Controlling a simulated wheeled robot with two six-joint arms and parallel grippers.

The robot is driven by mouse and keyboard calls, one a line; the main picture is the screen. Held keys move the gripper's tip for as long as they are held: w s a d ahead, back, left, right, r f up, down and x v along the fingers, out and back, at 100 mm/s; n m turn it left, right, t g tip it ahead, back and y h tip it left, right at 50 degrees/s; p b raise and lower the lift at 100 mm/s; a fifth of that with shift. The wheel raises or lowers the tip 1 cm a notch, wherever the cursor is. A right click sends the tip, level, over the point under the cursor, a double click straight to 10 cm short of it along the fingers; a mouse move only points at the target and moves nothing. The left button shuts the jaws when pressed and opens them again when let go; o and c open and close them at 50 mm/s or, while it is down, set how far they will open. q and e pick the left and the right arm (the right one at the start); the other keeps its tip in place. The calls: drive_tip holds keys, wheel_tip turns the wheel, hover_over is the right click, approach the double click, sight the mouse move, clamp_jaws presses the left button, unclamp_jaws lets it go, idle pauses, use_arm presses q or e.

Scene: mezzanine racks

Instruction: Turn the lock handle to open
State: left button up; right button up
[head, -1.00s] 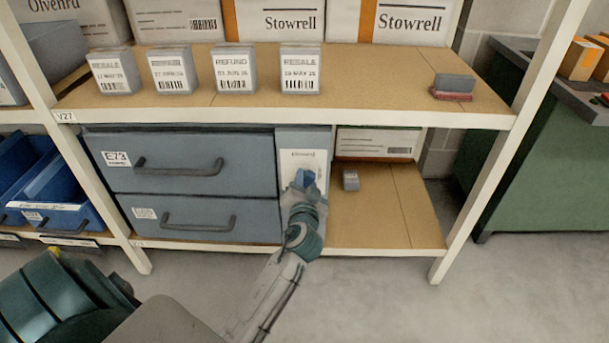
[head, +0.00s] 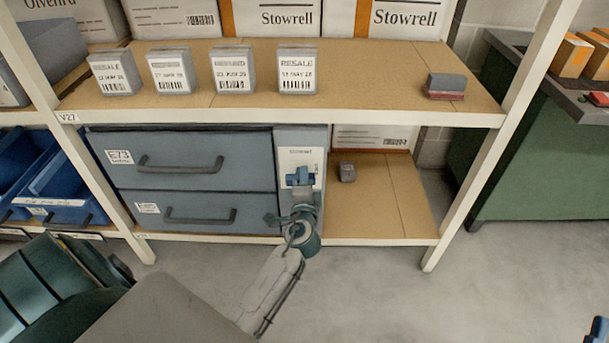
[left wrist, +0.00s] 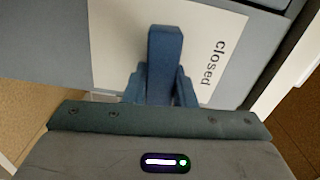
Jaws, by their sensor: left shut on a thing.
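The blue lock handle (head: 299,178) sits on a white plate (head: 299,157) on the narrow grey panel right of the two drawers. In the left wrist view the handle (left wrist: 164,58) stands out from the plate, nearly upright in the picture, beside the printed word "closed". My left gripper (head: 301,186) is at the panel with its blue fingers on both sides of the handle, shut on it. The fingers hide the handle's lower part. A small blue tip, apparently of my right gripper (head: 598,331), shows at the lower right corner; its jaw opening is not visible.
Grey drawers (head: 190,163) with bar handles are left of the panel. The upper shelf (head: 385,80) carries several labelled boxes. A rack post (head: 484,150) stands further right. The floor in front is clear.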

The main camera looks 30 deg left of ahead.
use_arm(q)
drive_tip(key=shift+m, duration=0.6)
use_arm(e)
drive_tip(key=shift+w+f+g, duration=0.2)
drive_tip(key=shift+f+g, duration=0.35)
drive_tip(key=shift+f, duration=0.25)
drive_tip(key=shift+w+f+g, duration=0.15)
drive_tip(key=shift+f+g, duration=0.4)
drive_tip(key=shift+f, duration=0.25)
use_arm(q)
drive_tip(key=o, duration=1)
drive_tip(key=v, duration=1)
drive_tip(key=shift+s+d+f, duration=0.15)
drive_tip(key=shift+s+d, duration=0.15)
use_arm(e)
drive_tip(key=r+t, duration=0.2)
drive_tip(key=r, duration=0.1)
drive_tip(key=shift+s+r, duration=0.1)
drive_tip(key=shift+s, duration=0.25)
